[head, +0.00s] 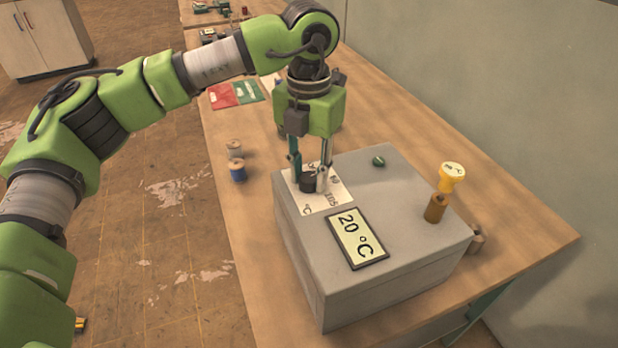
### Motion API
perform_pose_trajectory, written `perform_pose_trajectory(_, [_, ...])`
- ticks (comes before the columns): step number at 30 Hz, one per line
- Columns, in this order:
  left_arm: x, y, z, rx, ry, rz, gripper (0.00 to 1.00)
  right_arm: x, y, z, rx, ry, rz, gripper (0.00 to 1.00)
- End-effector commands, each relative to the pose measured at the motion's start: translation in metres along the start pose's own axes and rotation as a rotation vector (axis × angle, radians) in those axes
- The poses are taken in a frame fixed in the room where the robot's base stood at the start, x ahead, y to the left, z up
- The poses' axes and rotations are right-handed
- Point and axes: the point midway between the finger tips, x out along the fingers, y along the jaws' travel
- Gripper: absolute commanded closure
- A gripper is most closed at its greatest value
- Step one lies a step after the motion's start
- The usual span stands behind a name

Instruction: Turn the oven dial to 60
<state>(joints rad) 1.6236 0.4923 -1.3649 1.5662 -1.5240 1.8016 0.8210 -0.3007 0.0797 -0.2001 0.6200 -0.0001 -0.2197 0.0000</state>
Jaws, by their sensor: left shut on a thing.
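The oven (300,250) is a grey box on the wooden bench, with a display (357,238) on its top that reads 20 °C. A dark round dial (308,183) sits on a white scale plate (328,203) on the top, at the left side. The number 105 shows on the plate; other marks are partly hidden by the fingers. My left gripper (309,179) points straight down over the plate, and its fingers are shut on the dial. My right gripper is not in view.
Red (222,95) and green (248,90) cards lie farther back.

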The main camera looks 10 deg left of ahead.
Motion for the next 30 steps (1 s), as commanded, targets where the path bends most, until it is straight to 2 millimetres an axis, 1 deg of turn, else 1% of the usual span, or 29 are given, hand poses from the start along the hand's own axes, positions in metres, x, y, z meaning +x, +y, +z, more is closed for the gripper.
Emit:
perform_pose_trajectory(1, [0.0017,-0.0002,0.0001,0.030,0.000,0.000,0.95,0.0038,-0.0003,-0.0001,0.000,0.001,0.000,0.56])
perform_pose_trajectory(6, [0.0009,-0.0004,0.0003,0.117,-0.001,-0.001,0.95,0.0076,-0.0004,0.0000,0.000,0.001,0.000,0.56])
perform_pose_trajectory(12, [0.0004,-0.0001,0.0002,0.173,0.000,0.000,0.95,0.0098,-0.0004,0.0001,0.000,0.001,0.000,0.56])
perform_pose_trajectory(28, [-0.0001,0.0001,0.0001,0.192,0.000,0.000,0.95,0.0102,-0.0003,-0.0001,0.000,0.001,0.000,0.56])
perform_pose_trajectory(29, [-0.0001,0.0001,0.0001,0.192,0.000,0.000,0.66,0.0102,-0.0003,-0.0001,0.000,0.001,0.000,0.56])
perform_pose_trajectory(30, [-0.0001,0.0001,0.0001,0.192,0.000,0.000,0.57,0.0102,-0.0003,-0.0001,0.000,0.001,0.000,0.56])
